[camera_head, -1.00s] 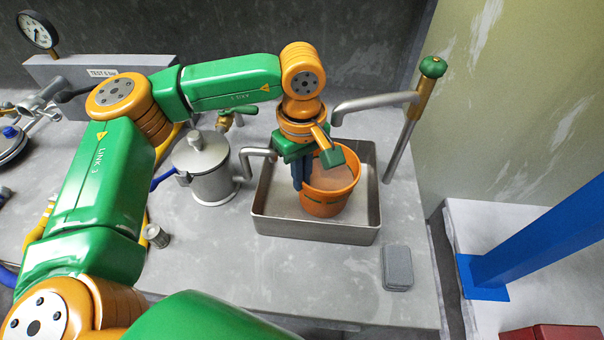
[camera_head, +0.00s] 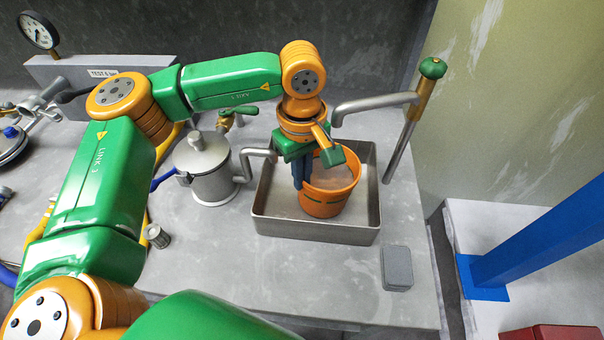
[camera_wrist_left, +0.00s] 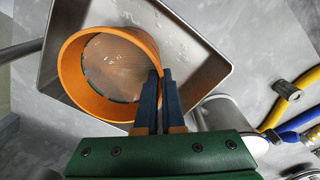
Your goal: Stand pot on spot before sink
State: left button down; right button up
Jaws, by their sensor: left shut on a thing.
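The orange pot (camera_head: 328,203) is open-topped and stands upright inside the metal sink (camera_head: 315,231). I cannot tell whether its base touches the sink floor. It looks to hold cloudy liquid, seen in the left wrist view inside the pot (camera_wrist_left: 68,62). My left gripper (camera_head: 303,174) points down at the pot's left side, its dark blue fingers shut on the rim. In the left wrist view the fingers (camera_wrist_left: 160,78) close on the pot's wall. A small grey rectangular pad (camera_head: 397,268) lies on the counter before the sink, to its right. My right gripper is not in view.
A metal lidded pitcher (camera_head: 209,172) stands left of the sink. A tap spout (camera_head: 375,103) reaches over the sink's back edge. A small metal cylinder (camera_head: 158,237) lies at left. The counter front (camera_head: 290,275) is clear around the pad; its right edge is close by.

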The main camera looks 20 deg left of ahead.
pick_arm(q)
jog(key=shift+r+p, duration=0.3)
jog(key=shift+r, duration=0.3)
jog(key=shift+f+b, duration=0.2)
jog(key=shift+b, duration=0.35)
jog(key=shift+s+r+t+h+b, duration=0.15)
jog(key=shift+t+h+b, duration=0.15)
jog(key=shift+t+b, duration=0.35)
jog(key=shift+r, duration=0.15)
jog(key=shift+r+p, duration=1.25)
jog(key=shift+r, duration=0.45)
jog(key=shift+f, duration=0.1)
